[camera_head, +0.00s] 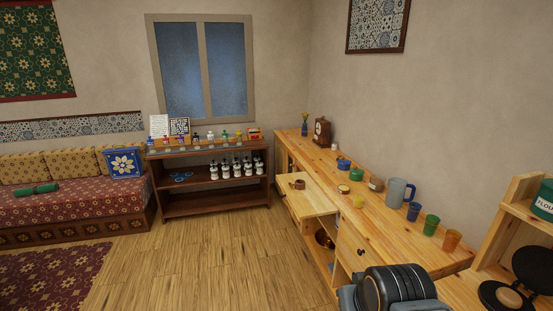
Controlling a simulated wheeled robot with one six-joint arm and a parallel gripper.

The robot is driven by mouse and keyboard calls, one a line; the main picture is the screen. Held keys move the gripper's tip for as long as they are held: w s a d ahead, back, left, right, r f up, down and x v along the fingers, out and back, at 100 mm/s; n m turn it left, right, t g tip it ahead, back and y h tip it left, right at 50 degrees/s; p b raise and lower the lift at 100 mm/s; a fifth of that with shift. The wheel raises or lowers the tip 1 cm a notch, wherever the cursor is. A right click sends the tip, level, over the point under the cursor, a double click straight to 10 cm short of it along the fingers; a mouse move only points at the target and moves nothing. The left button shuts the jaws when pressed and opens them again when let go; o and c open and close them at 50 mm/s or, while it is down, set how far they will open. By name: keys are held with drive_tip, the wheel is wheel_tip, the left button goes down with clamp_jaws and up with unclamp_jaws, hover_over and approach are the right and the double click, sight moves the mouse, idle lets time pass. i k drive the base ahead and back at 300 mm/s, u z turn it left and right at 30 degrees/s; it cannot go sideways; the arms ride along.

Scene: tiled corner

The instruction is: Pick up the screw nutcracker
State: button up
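A small brown wooden piece (299,184) sits on the pale pull-out board (312,204) that juts from the front of the long wooden counter. It may be the screw nutcracker, but it is too small to tell for sure. Nothing touches it. Part of my own arm, black and grey, shows at the bottom right, well apart from that piece. The fingers of my gripper are not visible.
The long counter (376,211) holds a blue-grey jug (399,193), a blue cup (413,211), a green cup (431,225), an orange cup (451,240) and a clock (322,132). A dark shelf (213,202) stands at the back. The wooden floor (205,255) is clear.

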sight(300, 185)
drive_tip(key=i, duration=3)
drive_tip(key=u, duration=1.65)
